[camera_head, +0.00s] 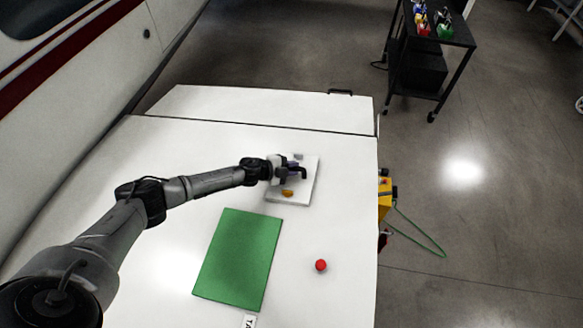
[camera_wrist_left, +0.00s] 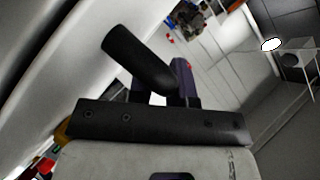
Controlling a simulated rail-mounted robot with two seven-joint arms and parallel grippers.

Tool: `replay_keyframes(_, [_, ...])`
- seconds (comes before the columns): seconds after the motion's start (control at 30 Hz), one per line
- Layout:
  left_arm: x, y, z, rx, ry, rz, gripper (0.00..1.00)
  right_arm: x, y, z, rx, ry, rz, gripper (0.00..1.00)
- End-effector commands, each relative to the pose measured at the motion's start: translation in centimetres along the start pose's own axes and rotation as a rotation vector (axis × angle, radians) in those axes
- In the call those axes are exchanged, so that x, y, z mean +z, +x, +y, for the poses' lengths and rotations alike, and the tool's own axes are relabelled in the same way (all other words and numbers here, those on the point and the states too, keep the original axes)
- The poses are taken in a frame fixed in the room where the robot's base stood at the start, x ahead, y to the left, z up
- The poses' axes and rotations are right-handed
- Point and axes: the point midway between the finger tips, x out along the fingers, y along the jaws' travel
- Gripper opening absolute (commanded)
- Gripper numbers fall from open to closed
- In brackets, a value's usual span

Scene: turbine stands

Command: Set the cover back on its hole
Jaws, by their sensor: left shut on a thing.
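A white board (camera_head: 303,195) lies on the white table, with an orange-yellow patch or piece (camera_head: 287,193) near its front and a small grey spot (camera_head: 298,156) near its back. My left gripper (camera_head: 295,168) is over the board and shut on a black rod-shaped thing (camera_head: 303,174). In the left wrist view the black rod (camera_wrist_left: 138,62) slants across the dark purple fingers (camera_wrist_left: 180,80). I cannot tell whether this rod is part of the cover. No hole can be made out; the gripper hides part of the board. My right gripper is out of view.
A green mat (camera_head: 239,258) and a red ball (camera_head: 321,265) lie in front of the board. The table's right edge is close by, with a yellow object (camera_head: 385,198) beyond it. A black cart (camera_head: 440,35) stands at the back right.

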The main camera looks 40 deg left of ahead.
Motion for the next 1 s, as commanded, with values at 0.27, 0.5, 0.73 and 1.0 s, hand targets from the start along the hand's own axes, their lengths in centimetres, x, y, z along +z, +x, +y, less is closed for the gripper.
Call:
replay_keyframes(0.27, [0.78, 0.1, 1.36, 0.012, -0.004, -0.017, 0.0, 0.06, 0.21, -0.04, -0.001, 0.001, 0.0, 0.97])
replay_keyframes(0.5, [0.81, 0.11, 1.42, 0.013, -0.003, -0.017, 0.29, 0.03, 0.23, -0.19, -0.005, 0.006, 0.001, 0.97])
replay_keyframes(0.73, [0.69, 0.12, 1.41, 0.014, -0.003, -0.014, 0.49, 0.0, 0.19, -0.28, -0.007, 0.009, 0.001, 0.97])
replay_keyframes(1.0, [0.61, 0.14, 1.51, 0.016, -0.003, -0.011, 0.39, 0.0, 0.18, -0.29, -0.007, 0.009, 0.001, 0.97])
